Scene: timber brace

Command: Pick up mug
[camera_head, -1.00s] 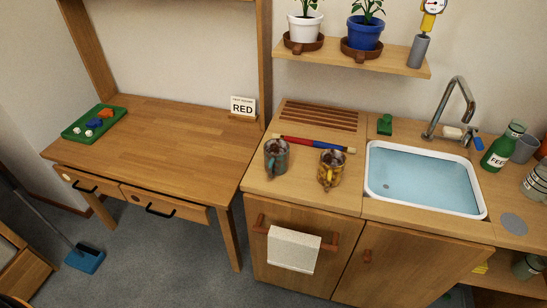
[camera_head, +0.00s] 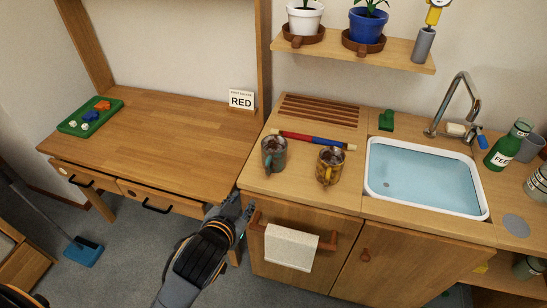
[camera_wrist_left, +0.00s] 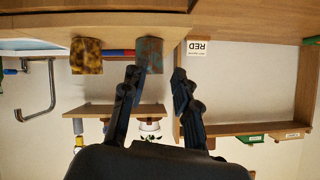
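Two mugs stand upright on the wooden counter: a grey-teal mug with reddish patches (camera_head: 274,154) and a mottled yellow-brown mug (camera_head: 331,162) to its right. My left gripper (camera_head: 238,208) has come in from below, in front of the counter's left edge, lower and left of the grey-teal mug and apart from both mugs. In the left wrist view, which is upside down, the gripper (camera_wrist_left: 155,78) is open and empty. There the grey-teal mug (camera_wrist_left: 150,54) and the yellow-brown mug (camera_wrist_left: 86,57) show beyond the fingers. My right gripper is out of view.
A red-and-blue rod (camera_head: 312,141) lies behind the mugs. A sink (camera_head: 425,209) is to their right. A towel (camera_head: 290,248) hangs on a rail below the counter. A desk (camera_head: 165,145) with a green tray (camera_head: 66,128) and a RED sign (camera_head: 241,100) stands at left.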

